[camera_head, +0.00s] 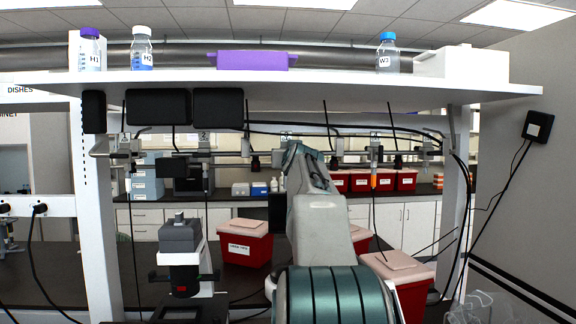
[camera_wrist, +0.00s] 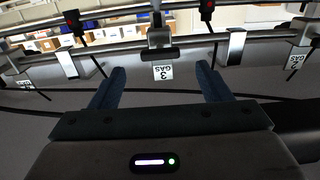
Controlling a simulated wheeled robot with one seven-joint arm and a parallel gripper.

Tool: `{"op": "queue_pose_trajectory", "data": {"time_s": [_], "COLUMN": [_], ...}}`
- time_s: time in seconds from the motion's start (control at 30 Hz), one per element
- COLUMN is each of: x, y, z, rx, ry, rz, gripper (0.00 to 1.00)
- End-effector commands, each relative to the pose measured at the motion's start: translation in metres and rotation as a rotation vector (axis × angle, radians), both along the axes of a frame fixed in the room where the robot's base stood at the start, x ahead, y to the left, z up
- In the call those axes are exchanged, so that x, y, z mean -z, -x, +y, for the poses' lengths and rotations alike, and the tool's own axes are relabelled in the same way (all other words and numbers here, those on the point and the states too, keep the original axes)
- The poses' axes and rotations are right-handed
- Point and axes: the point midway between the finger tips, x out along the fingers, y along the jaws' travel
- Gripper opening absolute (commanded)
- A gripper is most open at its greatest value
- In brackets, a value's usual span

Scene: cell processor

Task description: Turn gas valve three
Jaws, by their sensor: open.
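In the wrist view, a white label reading "GAS 3", upside down (camera_wrist: 163,73), sits between the two fingers of my gripper (camera_wrist: 161,70). Gas valve three (camera_wrist: 160,53) shows just beyond the label as a grey body with a dark horizontal bar-like handle. My gripper is open and empty. Its two blue-grey fingers point toward the valve, one on each side, with a wide gap. The handle appears beyond the fingertips, and I see no contact. In the head view, my arm covers the gripper and most of this valve.
Neighbouring gas labels show at right (camera_wrist: 295,62) and left (camera_wrist: 25,85) in the wrist view. Metal rails run across behind. In the head view, a shelf (camera_head: 330,90) with bottles hangs above. A microscope (camera_head: 184,255) and red bins (camera_head: 243,248) stand on the bench below.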

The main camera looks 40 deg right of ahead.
Motion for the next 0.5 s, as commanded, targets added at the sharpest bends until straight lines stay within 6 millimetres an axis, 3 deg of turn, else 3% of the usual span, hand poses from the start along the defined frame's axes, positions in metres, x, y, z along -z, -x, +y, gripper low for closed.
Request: {"op": "queue_pose_trajectory", "data": {"time_s": [0.3, 0.5], "x": [0.003, 0.002], "y": [0.049, 0.064], "z": [0.033, 0.042], "rx": [-0.002, -0.003], "ry": [0.001, 0.0], "rz": [-0.001, 0.001], "gripper": [0.71, 0.71]}}
